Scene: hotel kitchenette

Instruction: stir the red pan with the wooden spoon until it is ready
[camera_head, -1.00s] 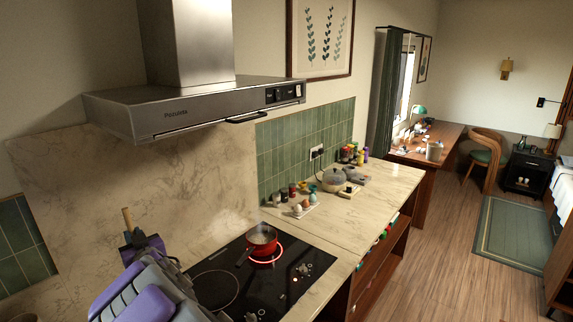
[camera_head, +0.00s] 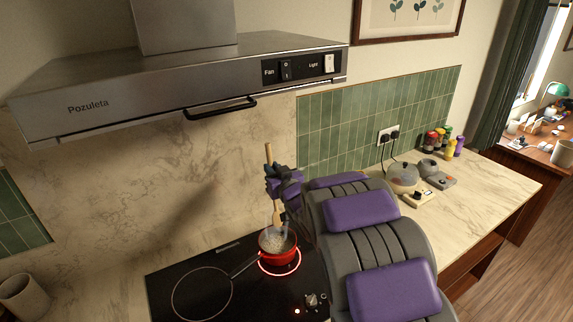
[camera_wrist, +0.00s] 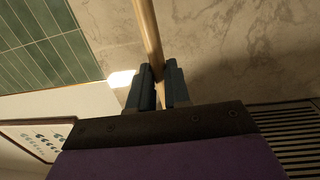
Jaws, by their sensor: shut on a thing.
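The red pan (camera_head: 279,256) sits on a glowing red ring of the black hob, with pale contents inside and its dark handle pointing to the lower left. My gripper (camera_head: 277,190) is above the pan, shut on the wooden spoon (camera_head: 268,153). The spoon is nearly upright, and its lower end (camera_head: 277,217) reaches down to the pan; its tip is hard to make out. In the wrist view the spoon's handle (camera_wrist: 149,35) runs between my gripper's two dark fingers (camera_wrist: 158,88).
An extractor hood (camera_head: 180,85) hangs over the hob (camera_head: 170,290). A beige cup (camera_head: 20,296) stands at the lower left. A marble wall is behind the pan.

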